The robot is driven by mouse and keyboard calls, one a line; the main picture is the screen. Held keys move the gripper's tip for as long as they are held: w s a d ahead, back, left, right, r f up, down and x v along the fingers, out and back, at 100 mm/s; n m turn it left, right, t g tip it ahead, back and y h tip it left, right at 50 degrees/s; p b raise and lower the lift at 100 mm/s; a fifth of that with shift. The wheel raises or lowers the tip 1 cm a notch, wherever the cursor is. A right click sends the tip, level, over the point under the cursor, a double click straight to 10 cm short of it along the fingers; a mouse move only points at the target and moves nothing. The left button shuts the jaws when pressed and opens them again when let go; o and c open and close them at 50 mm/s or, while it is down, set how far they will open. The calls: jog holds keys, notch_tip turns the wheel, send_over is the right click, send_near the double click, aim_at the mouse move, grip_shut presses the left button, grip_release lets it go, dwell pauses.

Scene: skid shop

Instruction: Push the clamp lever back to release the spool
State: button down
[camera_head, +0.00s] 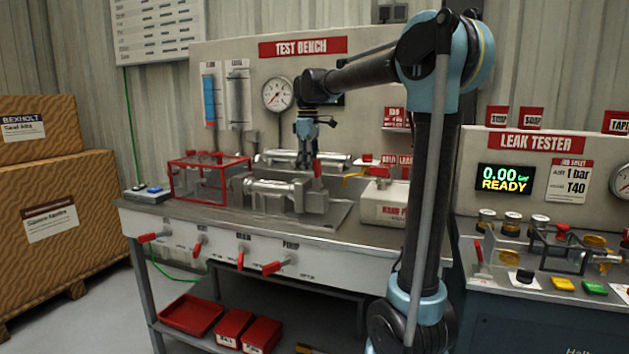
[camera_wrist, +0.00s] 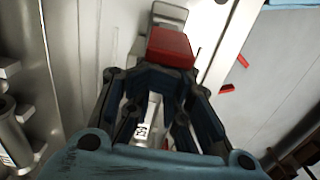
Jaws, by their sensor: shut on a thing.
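My gripper (camera_head: 307,160) reaches down over the test bench, among the metal cylinders. In the wrist view, its fingers (camera_wrist: 160,75) are closed around the red grip of the clamp lever (camera_wrist: 170,46). The red grip also shows beside the fingers in the head view (camera_head: 317,168). A pale metal part extends beyond the grip. The silvery flanged spool (camera_head: 272,190) lies across the bench fixture, just in front of the gripper. The clamp's lower parts are largely hidden by the fingers.
A second metal cylinder (camera_head: 300,159) lies behind the spool. A red-framed clear guard box (camera_head: 210,180) stands at left and a pale hand pump (camera_head: 383,205) at right. Red valve handles (camera_head: 276,267) stick out from the bench front. The leak tester (camera_head: 540,180) stands farther right.

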aim_at(319, 161)
jog(key=shift+d, duration=0.15)
jog(key=shift+s+d, duration=0.2)
jog(key=shift+d, duration=0.25)
jog(key=shift+s+d, duration=0.2)
jog(key=shift+d, duration=0.45)
jog(key=shift+s+d, duration=0.25)
jog(key=shift+d, duration=0.25)
jog(key=shift+a, duration=0.1)
jog(key=shift+w+a, duration=0.25)
jog(key=shift+a, duration=0.35)
notch_tip(319, 161, up, 8)
dwell(1.0)
